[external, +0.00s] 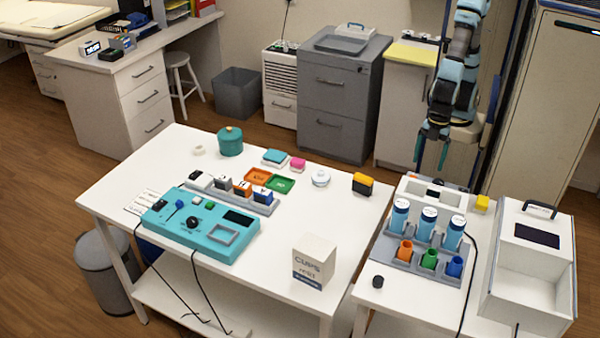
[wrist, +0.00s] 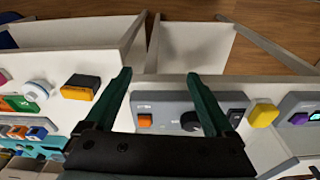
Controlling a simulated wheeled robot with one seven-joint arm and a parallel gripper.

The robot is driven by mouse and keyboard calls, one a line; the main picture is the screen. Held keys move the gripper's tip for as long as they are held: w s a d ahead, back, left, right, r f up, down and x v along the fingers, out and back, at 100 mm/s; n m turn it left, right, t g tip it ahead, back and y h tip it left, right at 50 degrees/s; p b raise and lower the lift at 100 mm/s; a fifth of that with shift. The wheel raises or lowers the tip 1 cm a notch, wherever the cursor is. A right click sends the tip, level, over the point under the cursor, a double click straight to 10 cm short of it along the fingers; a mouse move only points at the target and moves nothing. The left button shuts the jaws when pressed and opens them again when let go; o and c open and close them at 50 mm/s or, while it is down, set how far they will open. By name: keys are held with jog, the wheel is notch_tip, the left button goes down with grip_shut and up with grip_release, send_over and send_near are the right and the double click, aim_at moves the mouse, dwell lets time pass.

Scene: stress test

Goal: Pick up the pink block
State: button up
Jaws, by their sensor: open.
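The pink block (external: 298,164) sits on the large white table toward its back edge, beside a teal-and-white block (external: 275,157). A small pink patch at the left edge of the wrist view (wrist: 3,78) may be the same block, mostly cut off. My gripper (external: 432,163) hangs in the air behind the smaller right-hand table, well to the right of the pink block. Its two dark green fingers are apart and empty in the wrist view (wrist: 160,76).
A yellow-and-black block (external: 362,184), a white round item (external: 320,178) and orange (external: 257,177) and green (external: 281,184) trays lie near the pink block.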

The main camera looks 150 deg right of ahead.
jog(key=shift+c, duration=0.8)
